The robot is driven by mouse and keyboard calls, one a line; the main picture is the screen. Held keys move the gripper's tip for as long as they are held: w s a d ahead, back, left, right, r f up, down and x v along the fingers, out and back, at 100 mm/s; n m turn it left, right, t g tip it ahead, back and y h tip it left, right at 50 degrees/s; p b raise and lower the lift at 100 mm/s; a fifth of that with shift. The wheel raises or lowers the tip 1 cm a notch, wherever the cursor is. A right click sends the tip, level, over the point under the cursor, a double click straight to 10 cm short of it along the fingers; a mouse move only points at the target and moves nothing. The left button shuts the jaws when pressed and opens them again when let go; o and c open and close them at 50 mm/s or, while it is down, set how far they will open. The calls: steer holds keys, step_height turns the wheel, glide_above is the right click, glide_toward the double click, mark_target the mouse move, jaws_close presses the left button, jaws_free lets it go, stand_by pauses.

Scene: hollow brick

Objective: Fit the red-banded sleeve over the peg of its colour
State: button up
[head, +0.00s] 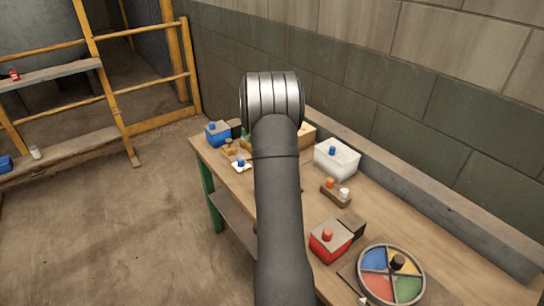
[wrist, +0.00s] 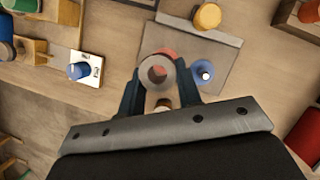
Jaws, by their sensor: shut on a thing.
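My gripper (wrist: 157,88) points down over the table in the wrist view, its dark fingers shut on the sides of a sleeve. The sleeve (wrist: 148,70) is seen nearly end-on as a pale ring with an open bore. A red patch (wrist: 166,53) shows at its far edge; I cannot tell whether it is the sleeve's band or a red peg behind it. A blue peg (wrist: 202,70) stands just right of the sleeve, on or at the edge of a grey plate (wrist: 222,55). A yellow peg (wrist: 207,16) stands farther back. My arm hides the gripper in the head view.
A blue peg on a white card (wrist: 80,69) and a wooden stand (wrist: 30,50) lie left. In the head view, a white box (head: 337,160), a red box (head: 325,247) and a colour wheel (head: 391,275) stand on the table (head: 400,225). A wall ledge runs behind.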

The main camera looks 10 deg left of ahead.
steer(key=shift+f, duration=1.45)
steer(key=shift+f, duration=2.15)
steer(key=o, duration=1.1)
steer(key=v, duration=1.7)
steer(key=shift+s+r, duration=0.15)
steer(key=shift+s, duration=0.05)
steer(key=x, duration=1.7)
steer(key=shift+w+f, duration=0.2)
steer(key=shift+r, duration=0.1)
